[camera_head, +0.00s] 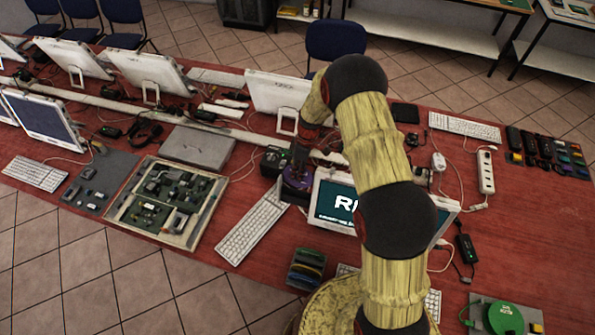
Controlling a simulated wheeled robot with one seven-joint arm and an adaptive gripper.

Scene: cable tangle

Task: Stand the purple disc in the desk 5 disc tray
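The purple disc (297,179) shows as a dark purple round shape beside the left edge of a tablet-like screen in the middle of the red table. My gripper (299,157) is a small dark shape directly above it, partly behind my arm. Whether its fingers touch or hold the disc is too small to tell. A dark rack with green, blue and yellow upright discs (307,268) stands at the table's front edge. I cannot tell which desk's tray it is.
A white keyboard (252,226) lies left of the rack, and a screen (337,203) stands right of the disc. A framed board of parts (166,201) lies further left. A green round item (505,318) is at the front right. My arm hides part of the table.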

